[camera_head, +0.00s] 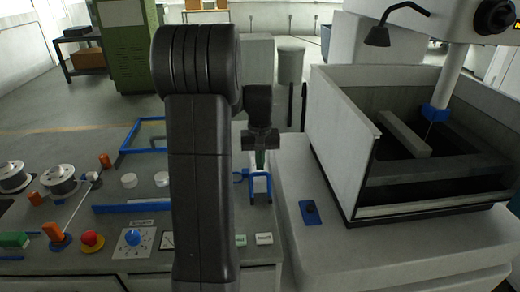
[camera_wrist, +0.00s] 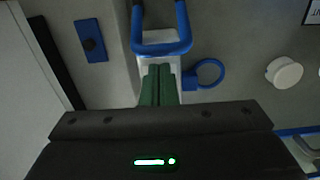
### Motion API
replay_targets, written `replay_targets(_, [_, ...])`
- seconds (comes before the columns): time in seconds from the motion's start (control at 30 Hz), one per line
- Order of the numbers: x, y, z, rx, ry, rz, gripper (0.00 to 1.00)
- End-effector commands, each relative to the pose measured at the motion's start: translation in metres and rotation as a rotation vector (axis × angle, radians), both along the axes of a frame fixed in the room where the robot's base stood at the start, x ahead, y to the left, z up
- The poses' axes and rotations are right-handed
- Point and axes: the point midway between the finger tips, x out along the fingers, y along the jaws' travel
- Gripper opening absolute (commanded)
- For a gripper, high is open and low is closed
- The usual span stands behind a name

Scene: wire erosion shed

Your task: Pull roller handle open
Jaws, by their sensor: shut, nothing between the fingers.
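A blue U-shaped handle (camera_wrist: 163,48) stands on a pale block in the wrist view. It also shows in the head view, as a blue frame (camera_head: 261,184) below my gripper. I cannot tell for sure that this is the roller handle. My gripper (camera_wrist: 158,69) has its green fingers shut together and empty, with the tips just short of the handle's crossbar in the picture. I cannot tell whether they touch it. In the head view my gripper (camera_head: 261,158) points down above the blue frame, and my dark arm hides part of the bench.
A blue ring (camera_wrist: 209,73) sits right beside the handle in the wrist view. A machine tank (camera_head: 345,150) with raised walls stands to the right. Spools (camera_head: 60,178), orange posts, a red button (camera_head: 92,240) and a blue knob (camera_head: 132,237) crowd the bench's left.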

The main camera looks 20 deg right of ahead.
Motion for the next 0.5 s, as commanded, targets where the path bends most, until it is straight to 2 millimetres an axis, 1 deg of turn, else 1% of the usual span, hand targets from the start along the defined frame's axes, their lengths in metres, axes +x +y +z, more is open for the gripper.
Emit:
replay_targets(0.1, [0.0,0.0,-0.011,0.0,0.001,0.0,0.0])
replay_targets(0.2, [-0.001,0.0,-0.016,0.0,0.001,0.0,0.0])
replay_targets(0.5, [0.0,0.0,-0.016,0.0,0.0,0.0,0.0])
